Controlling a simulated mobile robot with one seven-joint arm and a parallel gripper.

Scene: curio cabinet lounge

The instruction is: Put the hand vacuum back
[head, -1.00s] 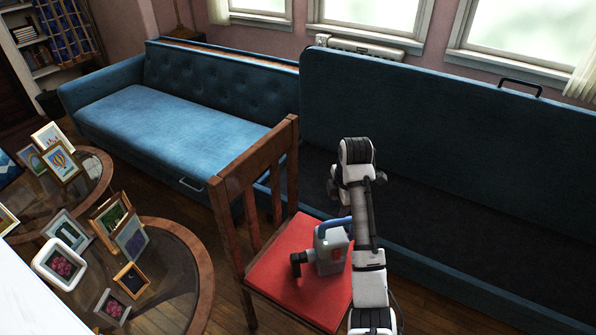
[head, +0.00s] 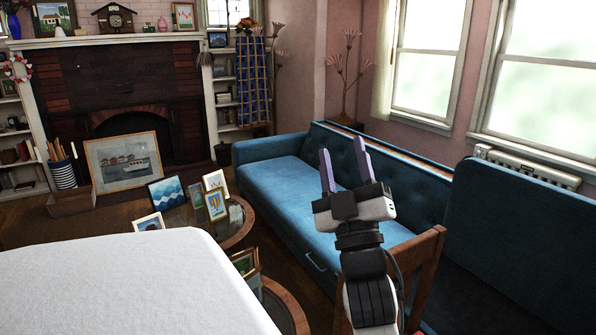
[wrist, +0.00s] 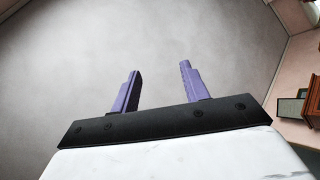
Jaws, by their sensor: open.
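My gripper (head: 343,152) stands raised in the middle of the head view, its two purple fingers pointing up and apart, with nothing between them. In the wrist view the fingers (wrist: 160,70) are also apart and empty against the pale ceiling. The hand vacuum shows in neither current view. The wooden chair (head: 428,262) is partly in view behind my arm at the lower right, and its seat is almost wholly cut off or hidden.
A blue sofa (head: 285,185) runs behind my gripper, with a raised blue panel (head: 525,220) at right. Glass-topped tables with picture frames (head: 217,204) stand left of it. A white surface (head: 130,285) fills the lower left. A fireplace (head: 130,90) is at the back.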

